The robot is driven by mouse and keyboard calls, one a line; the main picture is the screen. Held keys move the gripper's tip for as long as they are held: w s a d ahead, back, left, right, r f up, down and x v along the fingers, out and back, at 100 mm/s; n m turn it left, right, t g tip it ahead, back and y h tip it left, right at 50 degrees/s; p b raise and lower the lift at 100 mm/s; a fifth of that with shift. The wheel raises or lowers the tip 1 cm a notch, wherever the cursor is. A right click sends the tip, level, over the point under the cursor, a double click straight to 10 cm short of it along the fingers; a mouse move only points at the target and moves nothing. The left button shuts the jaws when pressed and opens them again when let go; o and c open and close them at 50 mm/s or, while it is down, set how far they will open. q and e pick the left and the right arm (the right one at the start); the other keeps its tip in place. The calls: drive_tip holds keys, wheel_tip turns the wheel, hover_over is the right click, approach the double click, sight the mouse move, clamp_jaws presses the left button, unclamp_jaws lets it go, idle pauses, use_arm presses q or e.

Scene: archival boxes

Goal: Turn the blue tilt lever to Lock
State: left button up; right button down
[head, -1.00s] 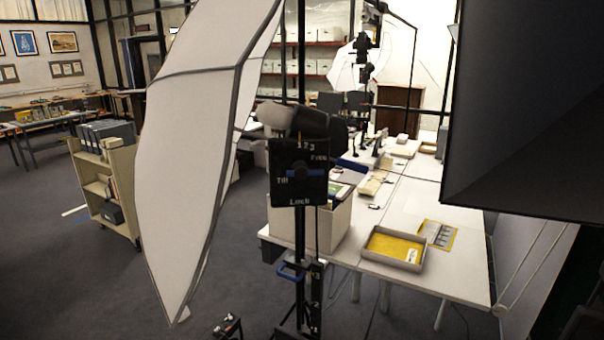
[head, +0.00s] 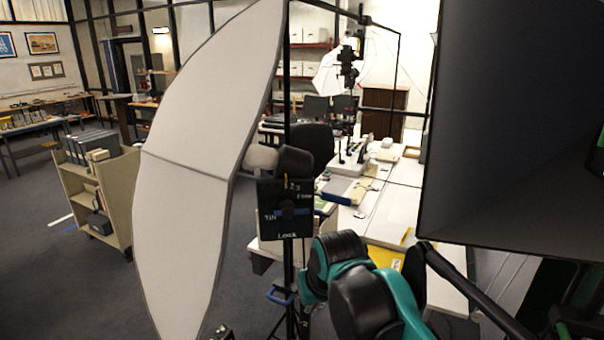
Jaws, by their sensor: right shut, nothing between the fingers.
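A black control plate (head: 286,222) on the black stand shows "Free" at its upper right, "Tilt" at its left and "Lock" at its bottom. The blue tilt lever (head: 288,209) is at the plate's middle, lying roughly level rather than pointing down at "Lock". My right arm's teal and black links (head: 365,300) fill the lower middle, below and right of the plate. My right gripper (head: 470,287) appears as dark bars right of these links, shut and empty, apart from the lever; its fingertips are hard to make out. My left gripper is not in view.
A big white reflector panel (head: 195,150) stands just left of the plate. A large dark softbox (head: 510,130) hangs at the right. White tables (head: 395,215) with papers and boxes are behind. A book cart (head: 120,200) stands on the floor at the left.

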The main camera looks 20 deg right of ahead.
sight(302, 212)
drive_tip(key=w+d+r+g+p, duration=0.1)
drive_tip(key=w+r+p, duration=0.4)
drive_tip(key=r, duration=0.4)
drive_tip(key=w+d+r+m+g+p, duration=0.1)
drive_tip(key=w+r+p, duration=0.4)
drive_tip(key=r, duration=0.5)
drive_tip(key=w+d+r+g+p, duration=0.1)
drive_tip(key=w+r+p, duration=0.4)
drive_tip(key=r+p, duration=0.2)
wheel_tip(302, 212, up, 3)
drive_tip(key=shift+w+d+f, duration=0.1)
drive_tip(key=shift+w+d, duration=0.05)
drive_tip(key=shift+d, duration=0.25)
drive_tip(key=w+f, duration=0.1)
drive_tip(key=f, duration=0.3)
drive_tip(key=f+p, duration=0.1)
drive_tip(key=f, duration=0.4)
drive_tip(key=w+f+p, duration=0.1)
drive_tip(key=f, duration=0.3)
drive_tip(key=shift+w+d+f, duration=0.25)
drive_tip(key=shift+w+f, duration=0.1)
drive_tip(key=shift+f, duration=0.05)
